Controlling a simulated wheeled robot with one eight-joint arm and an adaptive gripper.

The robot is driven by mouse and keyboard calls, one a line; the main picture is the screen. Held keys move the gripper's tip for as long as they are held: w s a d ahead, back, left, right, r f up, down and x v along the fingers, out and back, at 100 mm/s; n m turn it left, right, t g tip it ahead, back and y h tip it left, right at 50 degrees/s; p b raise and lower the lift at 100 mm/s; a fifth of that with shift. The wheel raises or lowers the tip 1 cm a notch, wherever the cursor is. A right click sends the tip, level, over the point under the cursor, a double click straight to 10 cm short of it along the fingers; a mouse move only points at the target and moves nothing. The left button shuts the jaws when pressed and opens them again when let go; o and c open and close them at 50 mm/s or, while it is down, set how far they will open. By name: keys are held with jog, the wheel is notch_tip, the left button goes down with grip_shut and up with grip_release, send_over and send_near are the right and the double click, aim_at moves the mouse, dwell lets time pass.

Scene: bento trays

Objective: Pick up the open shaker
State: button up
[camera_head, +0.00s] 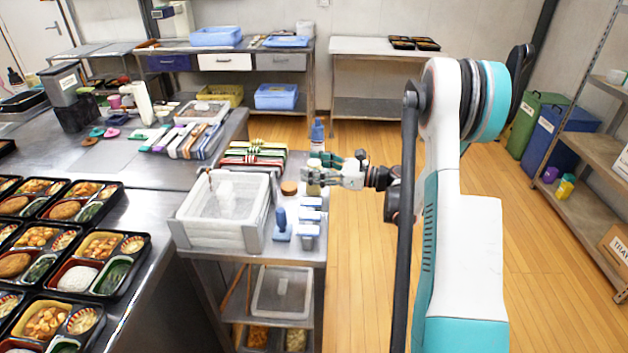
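My gripper (318,170) reaches in from the right over the small metal cart, its fingers pointing left. A small pale, yellowish cylinder (313,188), which looks like a shaker, stands upright at the fingertips. The fingers partly cover it, and I cannot tell whether they touch or grip it. Its top is too small and hidden to show whether it is open. A short container with a brown top (289,187) stands just left of it.
A stack of white bins (223,237) fills the cart's left side. A blue-capped bottle (317,132) stands behind my gripper. A blue-handled tool (281,225) and small metal containers (309,230) stand in front. Bento trays (118,268) cover the left table.

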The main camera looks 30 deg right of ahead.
jog(key=c, duration=0.9)
jog(key=shift+c, duration=0.3)
jog(key=shift+r, duration=0.1)
notch_tip(320, 180, up, 20)
jog(key=p, duration=0.7)
jog(key=o, duration=0.5)
